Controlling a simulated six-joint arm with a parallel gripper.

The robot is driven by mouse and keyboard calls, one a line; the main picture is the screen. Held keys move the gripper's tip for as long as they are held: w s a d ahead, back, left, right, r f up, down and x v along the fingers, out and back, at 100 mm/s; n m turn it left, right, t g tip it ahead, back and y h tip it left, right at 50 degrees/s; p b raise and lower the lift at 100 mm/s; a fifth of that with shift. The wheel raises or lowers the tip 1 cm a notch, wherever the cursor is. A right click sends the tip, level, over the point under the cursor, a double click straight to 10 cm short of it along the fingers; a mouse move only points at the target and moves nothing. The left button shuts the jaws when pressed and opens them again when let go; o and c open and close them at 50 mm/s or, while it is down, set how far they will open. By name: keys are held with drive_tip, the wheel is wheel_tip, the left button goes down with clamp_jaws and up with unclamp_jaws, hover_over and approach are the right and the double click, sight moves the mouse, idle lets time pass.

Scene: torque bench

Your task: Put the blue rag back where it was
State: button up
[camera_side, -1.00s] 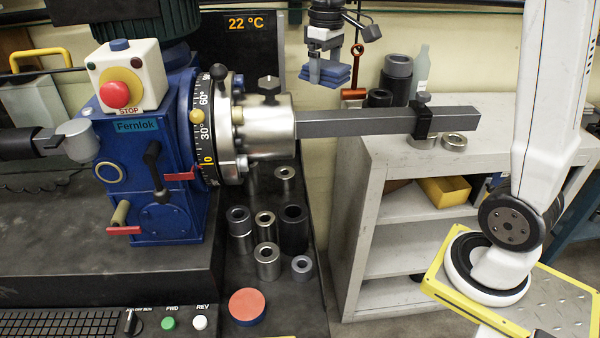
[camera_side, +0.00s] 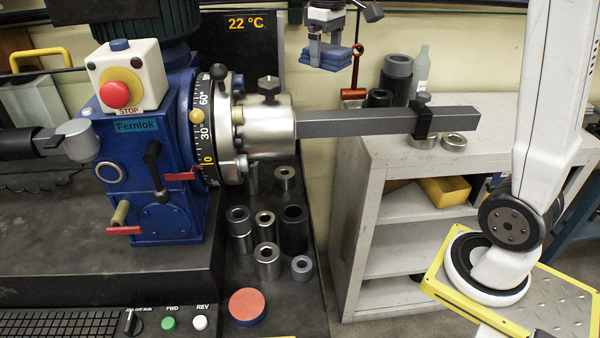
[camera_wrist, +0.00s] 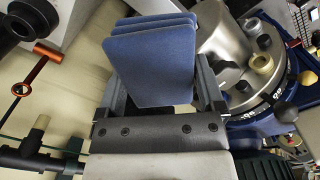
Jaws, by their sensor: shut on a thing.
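The blue rag (camera_side: 332,57) is a folded stack of flat layers. My gripper (camera_side: 328,44) is shut on it and holds it in the air, above and behind the bar of the machine in the side view. In the wrist view the rag (camera_wrist: 152,62) sits between the two dark fingers of my gripper (camera_wrist: 155,95) and hides part of what lies beyond. The place where the rag was before cannot be told from these frames.
A blue machine (camera_side: 150,190) with a steel chuck carries a long grey bar (camera_side: 380,122) reaching right. A grey shelf unit (camera_side: 395,190) holds metal rings, dark cylinders and a bottle (camera_side: 421,70). Several metal sleeves (camera_side: 267,258) stand on the dark bench. An orange wrench (camera_side: 356,65) hangs behind.

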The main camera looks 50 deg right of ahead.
wheel_tip(320, 180, up, 2)
drive_tip(key=shift+r, duration=0.1)
drive_tip(key=s+a+n, duration=0.4)
drive_tip(key=s+a, duration=0.2)
drive_tip(key=a, duration=0.5)
drive_tip(key=s+a+n, duration=0.4)
drive_tip(key=s+a, duration=0.1)
drive_tip(key=a, duration=0.7)
wheel_tip(320, 180, down, 40)
drive_tip(key=shift+d, duration=0.2)
hover_over(296, 306)
drive_tip(key=shift+f, duration=2.15)
drive_tip(key=shift+f, duration=0.1)
drive_tip(key=shift+f, duration=1.7)
